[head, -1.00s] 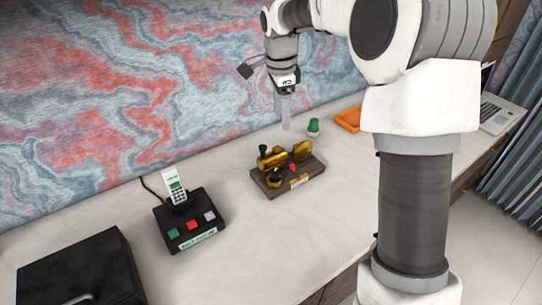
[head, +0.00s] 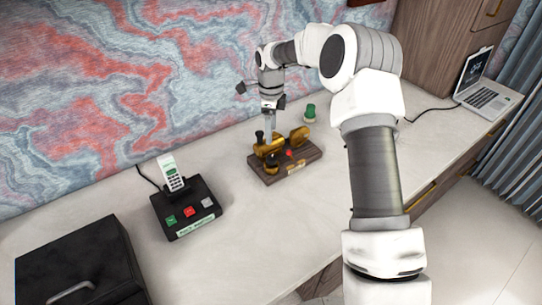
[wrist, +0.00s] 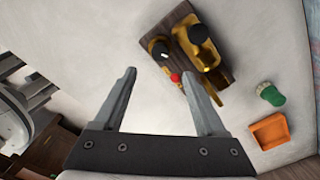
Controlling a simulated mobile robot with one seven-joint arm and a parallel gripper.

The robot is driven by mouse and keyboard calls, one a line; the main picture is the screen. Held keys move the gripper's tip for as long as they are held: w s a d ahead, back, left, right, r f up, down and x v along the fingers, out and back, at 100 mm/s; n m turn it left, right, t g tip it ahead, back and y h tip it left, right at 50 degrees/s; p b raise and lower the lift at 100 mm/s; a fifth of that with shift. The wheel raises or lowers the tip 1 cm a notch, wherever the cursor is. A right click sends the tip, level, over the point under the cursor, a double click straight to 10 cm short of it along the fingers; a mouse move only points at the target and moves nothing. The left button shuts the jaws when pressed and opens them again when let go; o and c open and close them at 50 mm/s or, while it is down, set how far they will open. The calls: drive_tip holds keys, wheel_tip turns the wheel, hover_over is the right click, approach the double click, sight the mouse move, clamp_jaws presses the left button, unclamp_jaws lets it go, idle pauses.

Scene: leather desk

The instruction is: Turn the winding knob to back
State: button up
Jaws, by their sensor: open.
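A brass mechanism on a dark wooden base (head: 312,155) stands on the pale desk in the head view; it also shows at the top of the wrist view (wrist: 232,75). It carries a low dark round knob (head: 271,163), a taller dark-topped post (head: 259,136), brass parts (head: 298,138) and a small red piece (head: 289,154). I cannot tell for sure which part is the winding knob. My gripper (wrist: 158,72) is open and empty, pointing down at the mechanism. In the head view its fingers overlap the mechanism's back part; contact cannot be told.
A green-topped object (head: 310,113) stands behind the mechanism to the right. An orange tray (wrist: 269,131) lies beyond it. A button box with a phone (head: 185,206) and a black case (head: 85,265) are on the left. A laptop (head: 483,92) is far right. The desk's front middle is clear.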

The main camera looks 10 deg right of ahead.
sight(271, 157)
wheel_tip(271, 157, down, 11)
drive_tip(key=shift+f, duration=0.2)
clamp_jaws()
idle(0.5)
